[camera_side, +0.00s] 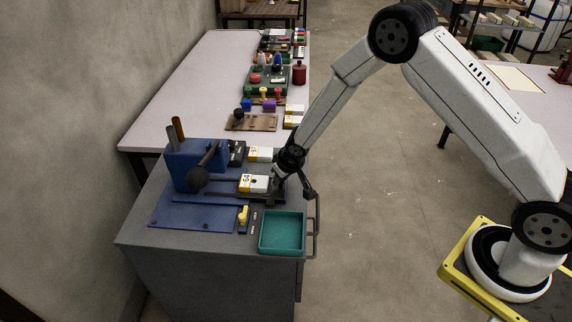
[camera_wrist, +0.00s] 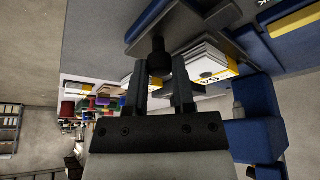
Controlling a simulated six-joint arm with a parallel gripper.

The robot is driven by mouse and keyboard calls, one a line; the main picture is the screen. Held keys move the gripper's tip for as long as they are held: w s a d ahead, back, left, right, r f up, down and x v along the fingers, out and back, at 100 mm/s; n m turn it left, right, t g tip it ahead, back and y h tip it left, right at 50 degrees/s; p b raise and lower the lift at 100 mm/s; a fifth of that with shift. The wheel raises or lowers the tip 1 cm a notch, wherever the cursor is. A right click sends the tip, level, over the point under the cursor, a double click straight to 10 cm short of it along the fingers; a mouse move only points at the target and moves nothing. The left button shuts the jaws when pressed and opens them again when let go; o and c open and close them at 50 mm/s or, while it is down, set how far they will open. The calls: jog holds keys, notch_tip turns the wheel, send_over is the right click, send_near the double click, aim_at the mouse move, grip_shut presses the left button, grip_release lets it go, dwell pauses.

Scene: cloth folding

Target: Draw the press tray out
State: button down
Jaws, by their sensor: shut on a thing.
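The box also shows in the wrist view (camera_wrist: 203,62). My gripper (camera_side: 280,186) is at the tray's right end, over the cabinet's right edge. In the wrist view my gripper's fingers (camera_wrist: 161,72) are on either side of the tray's black knob (camera_wrist: 158,58) and shut on it. The tray's far part is hidden by the press.
A teal bin (camera_side: 261,236) sits at the cabinet's front right corner, beside a side rail (camera_side: 317,225). A small yellow piece (camera_side: 243,215) lies left of it. Floor right of the cabinet is clear.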

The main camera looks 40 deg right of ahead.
jog(key=shift+s+d, duration=0.4)
jog(key=shift+d, duration=0.1)
jog(key=shift+c, duration=2.3)
grip_release()
jog(key=shift+r, duration=0.15)
jog(key=v, duration=0.7)
jog(key=shift+r, duration=0.3)
jog(key=shift+s, duration=0.2)
